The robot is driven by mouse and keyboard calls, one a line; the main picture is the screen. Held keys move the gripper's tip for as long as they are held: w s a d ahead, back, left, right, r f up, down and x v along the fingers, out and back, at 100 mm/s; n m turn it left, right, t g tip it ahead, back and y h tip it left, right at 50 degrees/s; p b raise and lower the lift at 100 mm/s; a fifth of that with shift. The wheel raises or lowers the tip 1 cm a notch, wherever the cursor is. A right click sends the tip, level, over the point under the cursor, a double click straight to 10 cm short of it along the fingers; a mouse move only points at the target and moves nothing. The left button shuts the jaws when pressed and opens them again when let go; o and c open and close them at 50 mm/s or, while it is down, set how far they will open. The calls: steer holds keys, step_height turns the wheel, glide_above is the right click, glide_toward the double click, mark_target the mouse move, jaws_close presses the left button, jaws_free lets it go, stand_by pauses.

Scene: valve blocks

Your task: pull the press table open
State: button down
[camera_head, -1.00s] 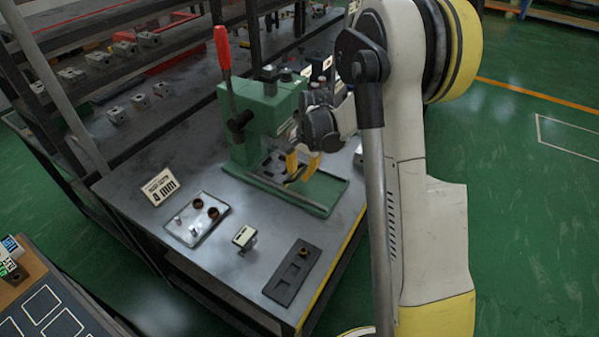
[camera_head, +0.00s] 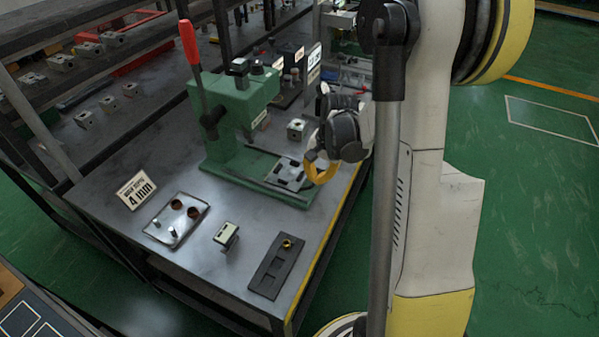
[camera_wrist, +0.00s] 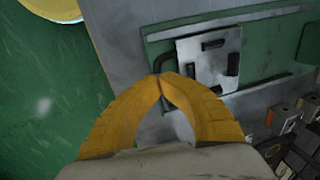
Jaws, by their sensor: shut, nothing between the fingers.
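The green press (camera_head: 236,105) with a red-knobbed lever (camera_head: 190,42) stands on the grey workbench. Its press table is a pale metal plate (camera_head: 287,174) with dark blocks, lying on the green base, out from under the press head. In the wrist view the plate (camera_wrist: 208,62) has a dark bent handle (camera_wrist: 162,62) on its left edge. My gripper (camera_head: 321,172) has yellow fingers, at the plate's outer right side. In the wrist view its fingertips (camera_wrist: 161,77) meet at the handle's lower end; whether they touch it I cannot tell.
A "4 mm" sign (camera_head: 136,190), a tray with small parts (camera_head: 176,220), a small block (camera_head: 227,235) and a dark slotted plate (camera_head: 276,266) stand in front of the press. Shelves with metal blocks are behind left. Green floor is clear at right.

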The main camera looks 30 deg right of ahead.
steer(key=c, duration=2.2)
jaws_free()
steer(key=shift+s, duration=0.1)
steer(key=o, duration=0.7)
step_height(320, 180, up, 12)
steer(key=s+d, duration=0.1)
steer(key=shift+s+d, duration=0.15)
steer(key=shift+s, duration=0.25)
steer(key=shift+f, duration=0.1)
steer(key=s+a+r+n+t, duration=0.2)
steer(key=s+a+n, duration=0.3)
steer(key=a, duration=0.4)
steer(key=s+a+r+n+t+h, duration=0.1)
steer(key=s+a+r+n+t, duration=0.2)
steer(key=s+a+n, duration=0.3)
steer(key=a+r, duration=0.1)
steer(key=a, duration=0.3)
steer(key=shift+s+a+r+t, duration=0.15)
steer(key=shift+s+r+t, duration=0.15)
